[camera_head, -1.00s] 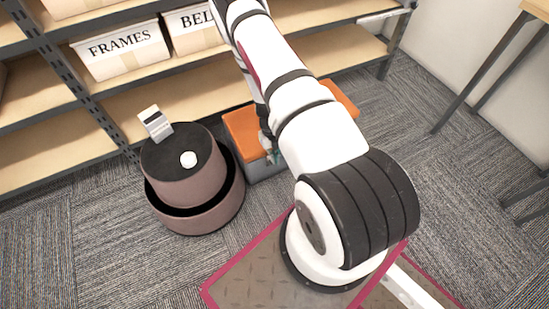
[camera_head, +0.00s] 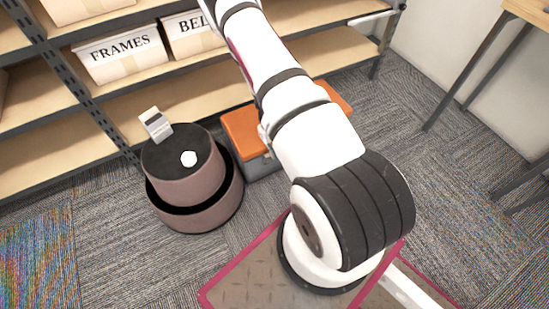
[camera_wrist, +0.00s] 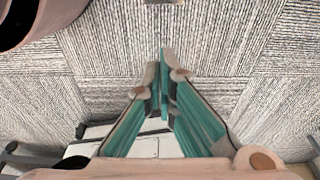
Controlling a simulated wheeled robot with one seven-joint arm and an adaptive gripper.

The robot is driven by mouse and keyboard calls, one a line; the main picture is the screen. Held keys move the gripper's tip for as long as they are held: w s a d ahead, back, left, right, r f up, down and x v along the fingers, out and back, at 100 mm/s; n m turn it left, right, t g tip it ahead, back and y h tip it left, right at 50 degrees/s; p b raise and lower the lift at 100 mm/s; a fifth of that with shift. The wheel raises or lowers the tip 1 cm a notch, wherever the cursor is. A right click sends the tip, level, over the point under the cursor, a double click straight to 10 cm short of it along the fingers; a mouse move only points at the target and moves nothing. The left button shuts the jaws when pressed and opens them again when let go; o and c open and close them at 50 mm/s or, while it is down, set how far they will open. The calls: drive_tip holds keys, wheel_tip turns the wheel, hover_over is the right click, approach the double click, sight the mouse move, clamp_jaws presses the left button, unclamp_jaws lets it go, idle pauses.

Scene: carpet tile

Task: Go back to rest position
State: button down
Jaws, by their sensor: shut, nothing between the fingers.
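My gripper (camera_wrist: 162,70) is in the wrist view, with its teal-lined fingers closed together and nothing between them. It points over bare grey carpet (camera_wrist: 220,40). In the head view my white and black arm reaches up and away from my base, and the gripper is hidden behind it.
A brown two-tier round stand (camera_head: 182,178) is left of my arm, with a white hexagonal piece (camera_head: 188,158) and a small grey-white box (camera_head: 155,124) on top. An orange-topped bin (camera_head: 241,131) is partly behind my arm. Shelving (camera_head: 130,104) holds labelled white boxes. A table leg (camera_head: 465,70) stands right.

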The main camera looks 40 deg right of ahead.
drive_tip(key=r, duration=0.1)
drive_tip(key=w+r+p, duration=0.1)
drive_tip(key=r, duration=0.3)
drive_tip(key=shift+w+d+r+p, duration=0.25)
drive_tip(key=shift+w+p, duration=0.05)
drive_tip(key=shift+w, duration=0.1)
